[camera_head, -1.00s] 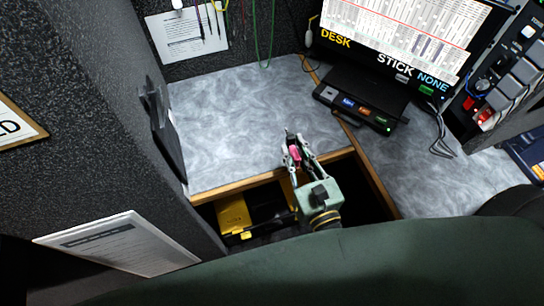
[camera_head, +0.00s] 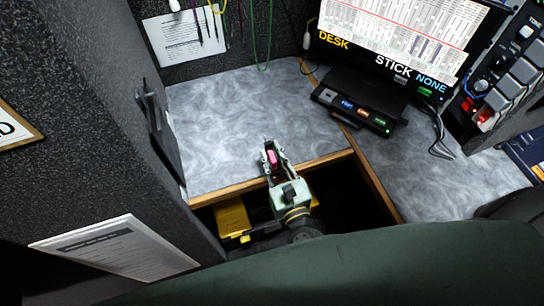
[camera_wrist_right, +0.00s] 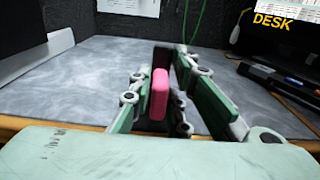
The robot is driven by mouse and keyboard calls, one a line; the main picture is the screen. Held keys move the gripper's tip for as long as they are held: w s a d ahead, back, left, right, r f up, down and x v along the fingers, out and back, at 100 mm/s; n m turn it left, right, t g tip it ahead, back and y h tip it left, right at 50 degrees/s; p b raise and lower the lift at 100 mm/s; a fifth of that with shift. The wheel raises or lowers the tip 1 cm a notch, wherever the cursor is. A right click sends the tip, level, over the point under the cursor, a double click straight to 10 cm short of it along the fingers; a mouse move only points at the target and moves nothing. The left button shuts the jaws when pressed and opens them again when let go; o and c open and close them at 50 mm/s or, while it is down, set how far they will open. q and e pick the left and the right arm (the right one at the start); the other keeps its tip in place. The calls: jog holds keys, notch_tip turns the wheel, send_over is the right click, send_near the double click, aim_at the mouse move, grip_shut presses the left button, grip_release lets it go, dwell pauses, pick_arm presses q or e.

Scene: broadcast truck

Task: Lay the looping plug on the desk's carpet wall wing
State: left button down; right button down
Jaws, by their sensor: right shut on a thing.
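The looping plug is a small pink piece (camera_head: 272,157) between the fingers of my right gripper (camera_head: 269,145). In the wrist view the plug shows as a pink block (camera_wrist_right: 159,94) with a dark part behind it. My right gripper is shut on it and holds it over the front edge of the desk wing. That wing is the grey marbled desk top (camera_head: 225,125) beside the dark carpet wall; it also shows in the wrist view (camera_wrist_right: 85,75). I cannot tell how high the plug is above it. My left gripper is not in view.
The wing's surface is clear. The carpet wall (camera_head: 85,120) with a dark holder (camera_head: 155,115) bounds it at left. A button box (camera_head: 352,110) and monitor (camera_head: 390,45) stand at right. Cords (camera_head: 262,35) hang at the back. A dark opening with a yellow thing (camera_head: 231,215) lies below the front edge.

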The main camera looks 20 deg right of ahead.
jog(key=shift+f, duration=0.1)
jog(key=c, duration=1.7)
grip_release()
jog(key=shift+o, duration=0.2)
